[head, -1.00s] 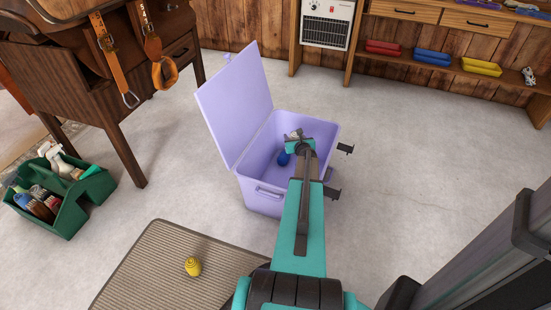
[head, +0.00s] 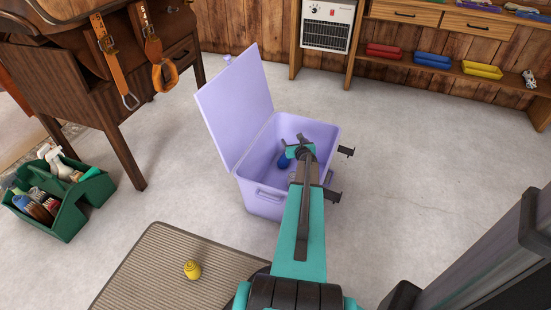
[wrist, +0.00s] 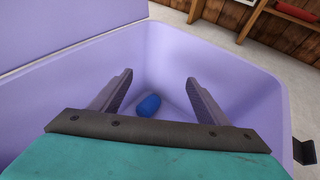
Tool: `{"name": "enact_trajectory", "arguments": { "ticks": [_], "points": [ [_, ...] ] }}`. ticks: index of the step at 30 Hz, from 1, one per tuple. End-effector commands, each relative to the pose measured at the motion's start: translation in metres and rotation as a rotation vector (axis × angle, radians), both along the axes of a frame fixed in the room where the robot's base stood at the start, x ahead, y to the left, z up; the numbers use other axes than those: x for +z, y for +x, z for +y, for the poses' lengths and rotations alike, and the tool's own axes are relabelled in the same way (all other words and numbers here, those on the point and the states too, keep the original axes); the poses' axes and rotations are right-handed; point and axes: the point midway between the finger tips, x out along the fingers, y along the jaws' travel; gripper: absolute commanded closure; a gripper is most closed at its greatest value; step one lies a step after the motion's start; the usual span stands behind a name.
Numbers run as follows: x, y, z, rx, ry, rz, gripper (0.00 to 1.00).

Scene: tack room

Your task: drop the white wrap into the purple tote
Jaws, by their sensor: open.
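The purple tote (head: 262,190) stands on the floor with its lid (head: 236,105) raised at the left. It also fills the wrist view (wrist: 255,85). My gripper (head: 292,141) is over the tote's opening. In the wrist view its two fingers (wrist: 159,76) are spread apart with nothing between them. A blue roll (wrist: 149,105) lies on the tote's floor and also shows in the head view (head: 283,161). I see no white wrap in either view; part of the tote's inside is hidden behind my gripper and arm.
A yellow roll (head: 192,269) is on the ribbed mat (head: 150,265). A green caddy (head: 70,215) with bottles and brushes stands at the left, by a wooden cabinet (head: 85,85). Shelves with red, blue and yellow trays (head: 482,70) line the back. The floor right of the tote is clear.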

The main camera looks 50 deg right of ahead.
Motion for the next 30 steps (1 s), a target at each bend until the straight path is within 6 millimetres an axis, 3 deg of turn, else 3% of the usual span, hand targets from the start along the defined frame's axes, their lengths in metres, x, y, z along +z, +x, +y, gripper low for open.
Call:
{"name": "enact_trajectory", "arguments": {
  "ticks": [11, 30],
  "points": [
    [0.006, -0.011, 0.009, -0.001, 0.000, 0.000, 0.31],
    [0.031, -0.054, 0.049, -0.001, 0.000, 0.000, 0.31]
  ]
}}
